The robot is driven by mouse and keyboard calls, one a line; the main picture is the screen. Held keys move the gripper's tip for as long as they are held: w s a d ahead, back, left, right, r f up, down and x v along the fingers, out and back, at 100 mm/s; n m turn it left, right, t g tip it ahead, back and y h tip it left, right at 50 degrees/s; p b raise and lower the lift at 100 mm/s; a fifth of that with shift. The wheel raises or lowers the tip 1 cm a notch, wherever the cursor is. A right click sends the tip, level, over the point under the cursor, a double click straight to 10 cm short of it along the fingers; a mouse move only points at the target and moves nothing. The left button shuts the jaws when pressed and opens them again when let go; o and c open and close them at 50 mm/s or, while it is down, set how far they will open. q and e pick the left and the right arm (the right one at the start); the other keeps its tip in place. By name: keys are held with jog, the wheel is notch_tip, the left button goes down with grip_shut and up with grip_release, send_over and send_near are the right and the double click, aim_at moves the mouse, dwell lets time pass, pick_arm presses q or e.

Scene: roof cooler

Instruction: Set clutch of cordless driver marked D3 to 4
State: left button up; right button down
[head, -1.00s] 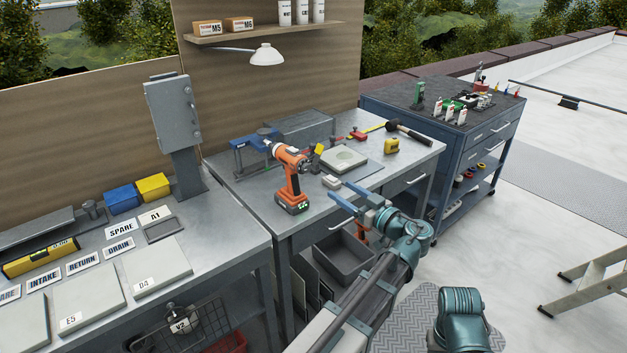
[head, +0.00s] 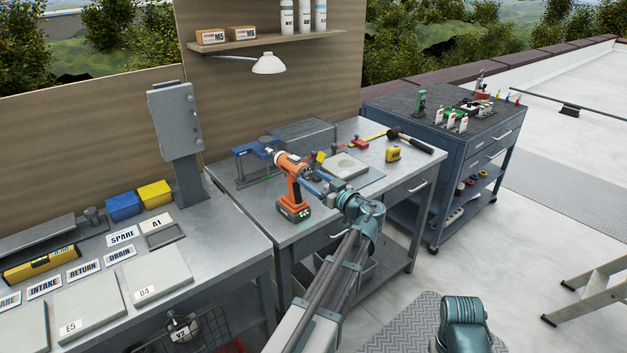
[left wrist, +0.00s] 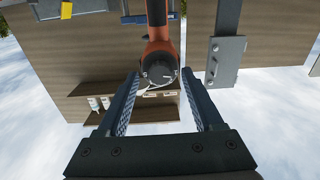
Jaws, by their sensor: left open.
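No D3 mark or clutch number is legible. My left gripper (head: 312,179) is at the driver's right side, near its upper body. In the left wrist view the jaws (left wrist: 160,76) are open, with one finger on each side of the driver's dark round end (left wrist: 159,67). I see no clear contact, and part of the driver is hidden by the fingers in the head view. My right gripper is not in view.
A grey plate (head: 348,165), a yellow tape measure (head: 393,154) and a hammer (head: 410,140) lie to the right. A grey box (head: 175,120) on a post stands to the left. The bench front left of the driver is clear.

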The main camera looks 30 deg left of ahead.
pick_arm(q)
grip_shut()
dwell(0.4)
jog(key=shift+m, duration=0.3)
jog(key=m, duration=0.4)
jog(key=shift+m, duration=0.4)
jog(key=m, duration=0.6)
jog(key=shift+w, duration=0.1)
jog(key=m, duration=0.6)
jog(key=shift+f+m, duration=0.1)
jog(key=shift+m, duration=0.3)
jog(key=m, duration=0.5)
jog(key=shift+m, duration=0.3)
